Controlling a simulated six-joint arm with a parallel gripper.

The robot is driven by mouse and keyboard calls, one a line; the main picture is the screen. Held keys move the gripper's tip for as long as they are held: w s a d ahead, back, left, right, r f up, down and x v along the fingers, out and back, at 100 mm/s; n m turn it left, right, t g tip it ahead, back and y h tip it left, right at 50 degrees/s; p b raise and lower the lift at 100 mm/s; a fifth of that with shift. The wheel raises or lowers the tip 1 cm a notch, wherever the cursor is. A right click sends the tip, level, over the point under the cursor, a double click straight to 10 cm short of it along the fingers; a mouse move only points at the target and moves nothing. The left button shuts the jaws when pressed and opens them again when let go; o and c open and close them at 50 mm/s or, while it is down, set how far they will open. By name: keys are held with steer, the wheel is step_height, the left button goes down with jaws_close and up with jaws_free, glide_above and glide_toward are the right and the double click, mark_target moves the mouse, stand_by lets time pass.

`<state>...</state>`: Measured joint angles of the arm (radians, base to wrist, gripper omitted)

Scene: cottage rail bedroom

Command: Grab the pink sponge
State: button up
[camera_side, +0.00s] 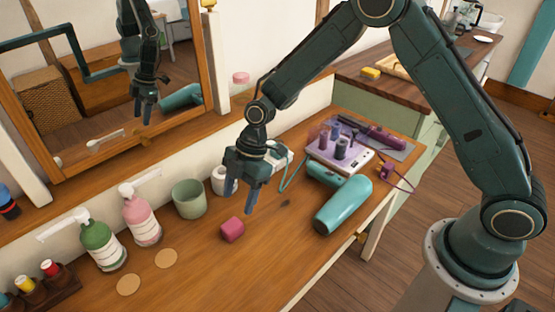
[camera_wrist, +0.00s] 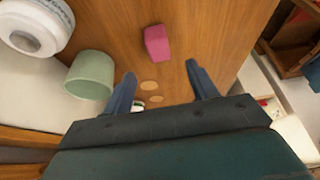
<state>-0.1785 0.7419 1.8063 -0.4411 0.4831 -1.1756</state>
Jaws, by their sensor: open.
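The pink sponge (camera_side: 232,229) is a small block lying on the wooden tabletop, left of and below my gripper in the side view. In the wrist view the sponge (camera_wrist: 157,43) lies beyond the fingertips, roughly between their lines. My gripper (camera_side: 239,200) is open and empty, pointing down above the table, apart from the sponge. Both blue fingers (camera_wrist: 161,76) show spread apart in the wrist view.
A green cup (camera_side: 189,199), a pink pump bottle (camera_side: 141,214) and a green pump bottle (camera_side: 102,244) stand left of the sponge. A teal hair dryer (camera_side: 343,204) and a roller tray (camera_side: 340,157) lie to the right. Bare wood surrounds the sponge's front.

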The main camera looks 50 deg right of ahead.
mark_target(232, 224)
steer(key=shift+x, duration=2.15)
steer(key=shift+f, duration=0.1)
steer(key=shift+x, duration=2.45)
steer(key=shift+w+d, duration=0.1)
steer(key=c, duration=1)
